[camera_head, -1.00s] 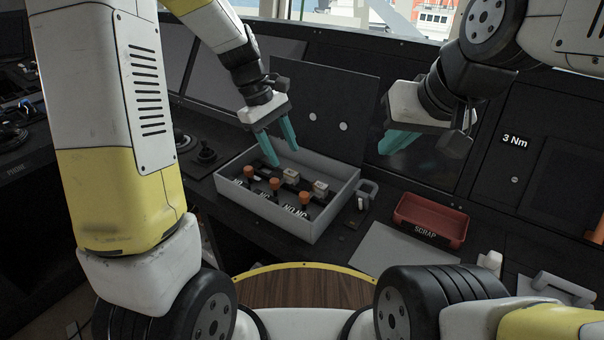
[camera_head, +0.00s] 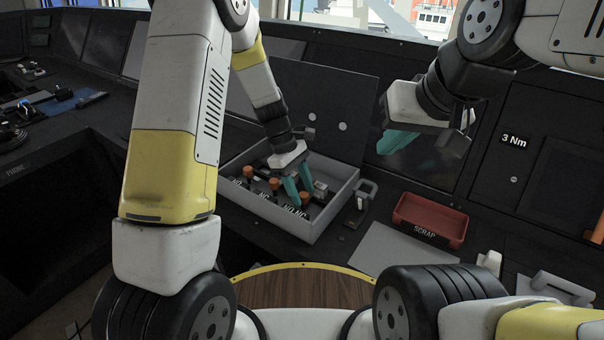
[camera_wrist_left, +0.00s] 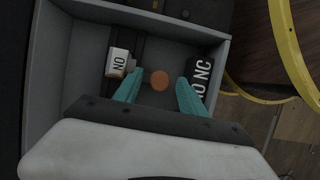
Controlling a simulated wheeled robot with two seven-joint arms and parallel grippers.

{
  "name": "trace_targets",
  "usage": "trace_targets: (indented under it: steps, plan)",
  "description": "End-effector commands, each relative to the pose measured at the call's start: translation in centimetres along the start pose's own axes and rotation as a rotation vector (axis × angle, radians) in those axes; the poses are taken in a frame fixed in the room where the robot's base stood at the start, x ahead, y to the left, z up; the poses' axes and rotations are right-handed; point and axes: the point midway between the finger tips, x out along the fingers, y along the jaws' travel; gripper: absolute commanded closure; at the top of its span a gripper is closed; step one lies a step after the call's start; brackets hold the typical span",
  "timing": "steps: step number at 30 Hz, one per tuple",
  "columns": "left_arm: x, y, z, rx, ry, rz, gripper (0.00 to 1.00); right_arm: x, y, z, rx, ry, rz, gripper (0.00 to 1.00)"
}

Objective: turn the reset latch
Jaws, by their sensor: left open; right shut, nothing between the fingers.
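A grey open box (camera_head: 331,217) on the console holds a row of small devices with orange round tops and NO / NC lettering; I cannot tell for sure which is the reset latch. My left gripper (camera_head: 301,196) is open and reaches down into the box, fingers at the right-hand orange top. In the left wrist view, this orange top (camera_wrist_left: 160,80) shows between the open teal fingertips (camera_wrist_left: 159,78), with a gap on each side. Its lower part is hidden. My right gripper (camera_head: 394,142) is shut and empty, raised above the console.
A white block marked NO (camera_wrist_left: 118,62) and a dark block marked NO NC (camera_wrist_left: 203,72) flank the fingers. The box walls are close around. A red SCRAP tray (camera_head: 430,220) and a grey plate (camera_head: 400,250) lie right of the box. A dark panel (camera_head: 330,95) stands behind it.

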Motion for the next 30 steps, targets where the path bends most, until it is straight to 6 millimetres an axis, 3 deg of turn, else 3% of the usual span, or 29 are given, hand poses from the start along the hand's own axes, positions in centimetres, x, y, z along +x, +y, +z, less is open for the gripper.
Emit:
trace_targets:
  steps: [8, 16, 30]
  plan:
    - [0.28, 0.01, -0.01, 0.001, 0.001, 0.001, 0.52, 0.0, 0.0, 0.0, 0.0, 0.0, 0.0, 1.0]
    - [0.24, 0.02, -0.01, 0.001, 0.001, 0.001, 1.0, 0.0, 0.0, 0.0, 0.0, 0.0, 0.0, 1.0]
    - [0.19, 0.15, -0.06, 0.077, 0.002, -0.029, 1.0, 0.0, 0.0, 0.0, 0.0, 0.0, 0.0, 1.0]
